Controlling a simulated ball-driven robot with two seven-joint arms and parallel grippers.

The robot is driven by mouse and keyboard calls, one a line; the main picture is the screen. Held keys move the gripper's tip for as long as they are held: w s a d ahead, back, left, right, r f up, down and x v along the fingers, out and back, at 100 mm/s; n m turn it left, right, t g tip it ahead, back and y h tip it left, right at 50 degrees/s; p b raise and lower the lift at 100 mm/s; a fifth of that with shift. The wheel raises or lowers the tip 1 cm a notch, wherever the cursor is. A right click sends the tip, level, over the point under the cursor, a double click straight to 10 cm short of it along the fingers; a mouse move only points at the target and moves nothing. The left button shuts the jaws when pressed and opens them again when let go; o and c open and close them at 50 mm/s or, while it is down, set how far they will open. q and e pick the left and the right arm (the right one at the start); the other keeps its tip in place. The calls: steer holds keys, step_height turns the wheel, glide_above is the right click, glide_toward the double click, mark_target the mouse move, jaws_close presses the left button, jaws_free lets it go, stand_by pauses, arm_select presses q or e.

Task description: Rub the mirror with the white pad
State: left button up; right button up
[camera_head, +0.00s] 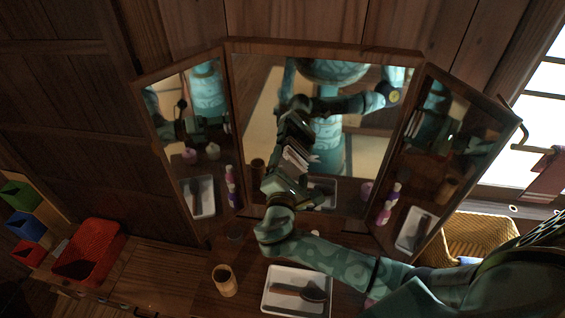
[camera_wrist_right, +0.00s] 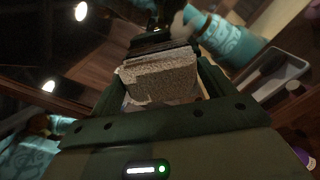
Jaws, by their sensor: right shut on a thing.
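A three-panel wooden-framed mirror (camera_head: 358,150) stands on the dresser, its side panels angled inward. My right arm comes in from the right, and its gripper (camera_head: 294,168) is in front of the lower left part of the middle panel. In the right wrist view, the right gripper (camera_wrist_right: 162,92) is shut on the white pad (camera_wrist_right: 158,82), a pale, grainy block between its fingers. The pad's far face is close to the glass, and I cannot tell whether it touches. Reflections of my arm and body fill the middle panel. My left gripper is not directly in view.
A white tray (camera_head: 268,300) with a dark brush (camera_head: 300,292) lies on the dresser below my right arm. A wooden cup (camera_head: 226,281) stands to its left. A red basket (camera_head: 90,250) is at the left, a woven basket (camera_head: 482,236) at the right.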

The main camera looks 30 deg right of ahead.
mark_target(323, 160)
steer(key=shift+s+d+r+p, duration=0.1)
steer(key=shift+s+d+p, duration=0.35)
steer(key=shift+s+d, duration=0.4)
steer(key=shift+s+d+p, duration=0.4)
steer(key=shift+s+d, duration=0.1)
steer(key=shift+d, duration=0.5)
steer(key=shift+s+d+p, duration=0.35)
steer(key=shift+s+d, duration=0.3)
steer(key=shift+d, duration=0.25)
steer(key=shift+s+d+p, duration=0.35)
steer(key=shift+s+d, duration=0.25)
steer(key=shift+d, duration=0.25)
steer(key=shift+w+a, duration=0.25)
steer(key=shift+a, duration=0.15)
steer(key=shift+w+a+b, duration=0.35)
steer(key=shift+w+a, duration=0.3)
steer(key=shift+a, duration=0.25)
steer(key=shift+w+a+b, duration=0.4)
steer(key=shift+w+a, duration=0.3)
steer(key=shift+a, duration=0.2)
steer(key=shift+w+a+b, duration=0.35)
steer(key=shift+w+a, duration=0.3)
steer(key=shift+a, duration=0.25)
steer(key=shift+w+a+b, duration=0.75)
steer(key=shift+w+a, duration=0.2)
steer(key=shift+a, duration=0.25)
steer(key=shift+w+a, duration=0.2)
